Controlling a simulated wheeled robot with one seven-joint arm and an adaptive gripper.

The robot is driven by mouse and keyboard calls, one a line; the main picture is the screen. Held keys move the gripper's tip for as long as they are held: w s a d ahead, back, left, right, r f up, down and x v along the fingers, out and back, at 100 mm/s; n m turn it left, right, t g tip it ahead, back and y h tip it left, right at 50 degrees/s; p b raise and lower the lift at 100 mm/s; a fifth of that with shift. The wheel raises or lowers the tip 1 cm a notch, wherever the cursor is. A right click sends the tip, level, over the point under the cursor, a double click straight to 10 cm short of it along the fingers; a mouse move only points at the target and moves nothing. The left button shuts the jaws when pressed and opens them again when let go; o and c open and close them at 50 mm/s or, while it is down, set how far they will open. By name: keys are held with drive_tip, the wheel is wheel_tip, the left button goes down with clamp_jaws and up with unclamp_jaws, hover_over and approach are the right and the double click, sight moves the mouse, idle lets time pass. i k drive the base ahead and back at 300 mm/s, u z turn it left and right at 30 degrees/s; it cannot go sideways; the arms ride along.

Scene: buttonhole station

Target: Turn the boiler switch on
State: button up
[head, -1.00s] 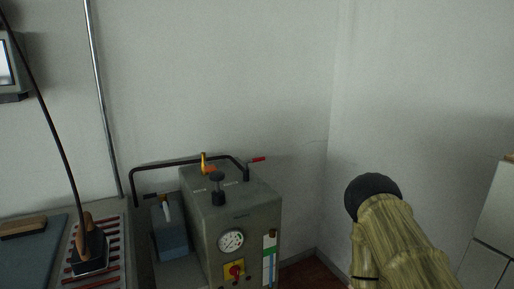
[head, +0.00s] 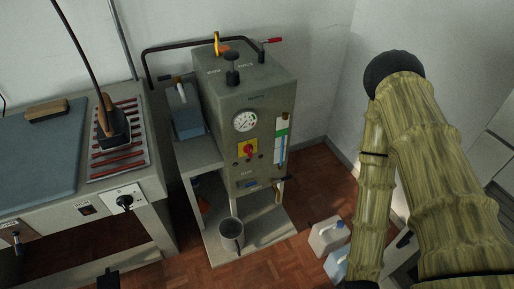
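The boiler (head: 222,97) is a grey upright cabinet in the middle of the head view. Its front carries a red rotary switch (head: 249,150) on a yellow plate, below a round white pressure gauge (head: 245,121). The switch's exact setting is too small to read. My arm stands at the right, apart from the boiler in the picture. My gripper cannot be made out in this view.
A sight glass (head: 281,138) is right of the switch. A black pipe (head: 185,45) runs behind the boiler. An iron (head: 114,125) stands on a slatted rest on the left table. A bucket (head: 231,234) and jugs (head: 327,236) stand low. Some brown floor (head: 317,180) is clear.

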sight(248, 149)
drive_tip(key=k, duration=1)
drive_tip(key=u, duration=1.8)
drive_tip(key=i, duration=0.95)
drive_tip(key=z, duration=1.6)
